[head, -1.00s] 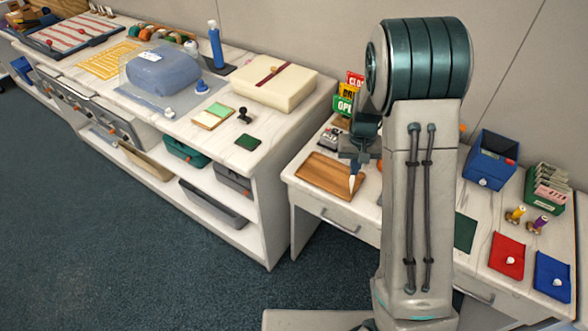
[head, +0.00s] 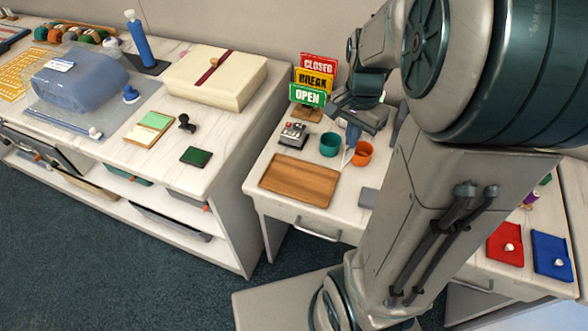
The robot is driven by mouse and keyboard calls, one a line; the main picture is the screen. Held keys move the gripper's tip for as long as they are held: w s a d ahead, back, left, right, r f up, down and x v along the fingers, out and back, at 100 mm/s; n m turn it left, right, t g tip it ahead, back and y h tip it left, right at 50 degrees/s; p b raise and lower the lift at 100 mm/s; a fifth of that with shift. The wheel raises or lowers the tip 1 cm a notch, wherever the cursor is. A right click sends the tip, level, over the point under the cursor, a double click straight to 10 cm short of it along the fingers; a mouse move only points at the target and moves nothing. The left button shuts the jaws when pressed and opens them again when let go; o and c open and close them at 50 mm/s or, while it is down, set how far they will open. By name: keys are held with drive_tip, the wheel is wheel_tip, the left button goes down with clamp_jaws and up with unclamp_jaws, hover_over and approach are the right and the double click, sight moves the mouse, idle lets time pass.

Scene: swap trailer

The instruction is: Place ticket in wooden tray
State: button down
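The wooden tray (head: 300,181) lies flat at the left front of the desk, and its visible surface looks empty. My gripper (head: 348,157) points down behind and to the right of the tray, close to the teal cup (head: 330,144) and the orange cup (head: 362,153). A narrow pale piece shows at its tip. I cannot tell whether this is a fingertip or something held, nor whether the fingers are open or shut. I cannot make out a ticket for certain. My arm hides much of the desk's middle and right.
A sign stand (head: 308,80) and a small grey device (head: 293,135) stand behind the tray. A grey flat piece (head: 369,197) lies right of it, partly hidden. Red (head: 506,245) and blue (head: 552,255) pouches lie at the right. A higher counter (head: 225,145) stands at the left.

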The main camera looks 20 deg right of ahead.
drive_tip(key=shift+w+a+f, duration=0.9)
drive_tip(key=shift+a+f, duration=0.8)
drive_tip(key=shift+f, duration=0.1)
drive_tip(key=shift+w+a+f, duration=0.95)
drive_tip(key=shift+a+f, duration=0.8)
drive_tip(key=shift+f, duration=0.1)
drive_tip(key=shift+w+a+f, duration=0.9)
drive_tip(key=shift+a+f, duration=0.8)
drive_tip(key=shift+f, duration=0.1)
drive_tip(key=shift+f, duration=0.15)
drive_tip(key=c, duration=1.7)
unclamp_jaws()
drive_tip(key=shift+c, duration=0.2)
